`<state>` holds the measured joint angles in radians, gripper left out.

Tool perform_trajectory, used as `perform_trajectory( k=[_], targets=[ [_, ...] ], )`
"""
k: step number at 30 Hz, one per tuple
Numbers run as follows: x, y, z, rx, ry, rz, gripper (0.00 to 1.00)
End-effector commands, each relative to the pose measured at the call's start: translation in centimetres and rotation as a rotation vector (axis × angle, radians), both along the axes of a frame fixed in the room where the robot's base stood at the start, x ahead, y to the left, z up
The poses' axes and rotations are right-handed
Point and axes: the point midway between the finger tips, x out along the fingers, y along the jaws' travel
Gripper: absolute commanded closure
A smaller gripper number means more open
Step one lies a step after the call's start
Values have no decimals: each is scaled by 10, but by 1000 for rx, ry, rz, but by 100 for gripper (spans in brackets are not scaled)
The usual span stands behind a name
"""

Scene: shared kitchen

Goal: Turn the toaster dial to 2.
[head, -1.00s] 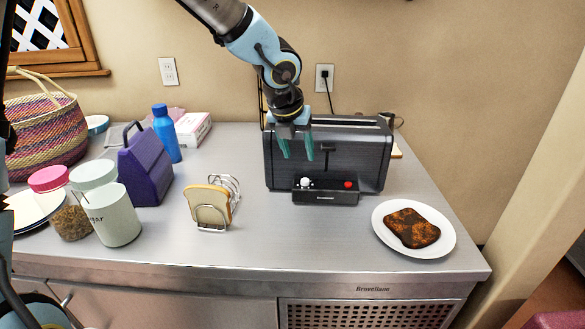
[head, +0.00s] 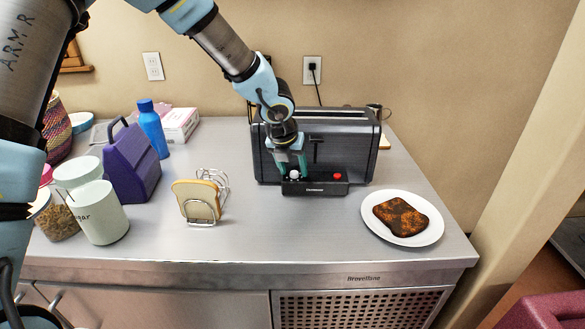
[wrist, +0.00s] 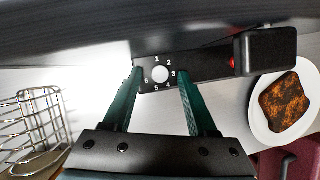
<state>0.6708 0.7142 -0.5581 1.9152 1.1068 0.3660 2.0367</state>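The dark grey toaster (head: 345,150) stands at the back of the counter, its front panel (head: 318,188) facing me. The round white dial (wrist: 160,74) is on this panel, ringed by small numbers in the wrist view; I cannot make out a pointer on it. It also shows in the head view (head: 294,176). My gripper (wrist: 160,78) is open, with one green finger on each side of the dial. I cannot tell whether either finger touches it. The left finger hides part of the panel's end.
A red button (head: 337,176) sits right of the dial. A plate (head: 432,234) with dark toast (head: 400,216) is at the right. A toast rack (head: 224,190) with bread (head: 195,199) is at the left, near a purple box (head: 132,165). The counter front is clear.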

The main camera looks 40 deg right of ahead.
Motion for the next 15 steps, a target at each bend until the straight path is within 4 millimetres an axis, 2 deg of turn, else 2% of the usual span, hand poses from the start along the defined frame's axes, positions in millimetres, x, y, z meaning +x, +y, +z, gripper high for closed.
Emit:
perform_trajectory(
  k=[2, 15],
  targets=[
    [0, 0, 0, 0, 0, 0, 51],
    [0, 0, 0, 0, 0, 0, 100]
  ],
)
